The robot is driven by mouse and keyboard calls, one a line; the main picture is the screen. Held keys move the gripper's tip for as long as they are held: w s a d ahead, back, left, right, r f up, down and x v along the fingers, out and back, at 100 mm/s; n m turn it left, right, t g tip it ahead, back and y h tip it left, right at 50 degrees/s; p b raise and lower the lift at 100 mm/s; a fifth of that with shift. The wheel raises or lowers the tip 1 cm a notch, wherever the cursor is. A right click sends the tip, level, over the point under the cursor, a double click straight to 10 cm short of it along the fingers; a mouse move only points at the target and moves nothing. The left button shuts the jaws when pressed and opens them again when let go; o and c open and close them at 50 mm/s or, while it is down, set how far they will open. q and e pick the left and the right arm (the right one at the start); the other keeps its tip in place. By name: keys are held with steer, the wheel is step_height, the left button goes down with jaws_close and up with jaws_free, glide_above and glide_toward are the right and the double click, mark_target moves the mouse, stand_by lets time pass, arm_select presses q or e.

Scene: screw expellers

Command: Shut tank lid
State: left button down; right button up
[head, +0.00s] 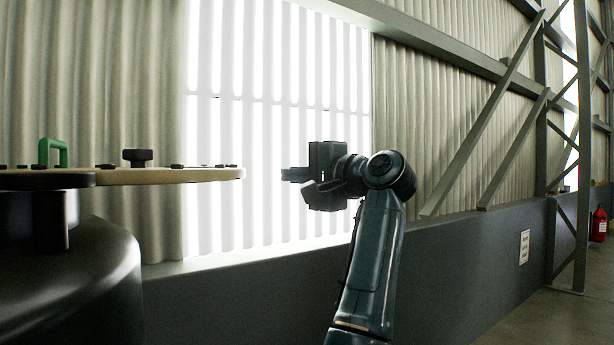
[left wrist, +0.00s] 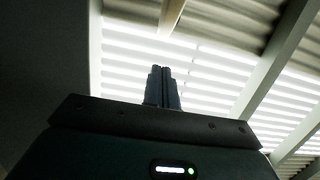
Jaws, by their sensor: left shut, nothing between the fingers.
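The tank (head: 75,285) is a dark rounded body at the lower left of the head view. Above it is a flat, level, beige plate with a dark part at left, which looks like the lid (head: 205,175). It carries a green handle (head: 53,152) and a black knob (head: 137,157), and its right end juts past the tank's side. A dark post (head: 50,222) stands beneath its left part. My left gripper (head: 287,174) points left, just right of the lid's edge, apart from it at similar height. Its fingers are together and empty in the left wrist view (left wrist: 163,84). My right gripper is out of view.
A corrugated wall with a bright translucent panel (head: 275,120) stands behind, above a low dark wall (head: 240,300). Steel braces (head: 500,120) and a red fire extinguisher (head: 599,224) are at the right. A gap separates the lid's end from my left fingers.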

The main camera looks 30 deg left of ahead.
arm_select(q)
steer(key=s+a, duration=0.1)
steer(key=a, duration=0.6)
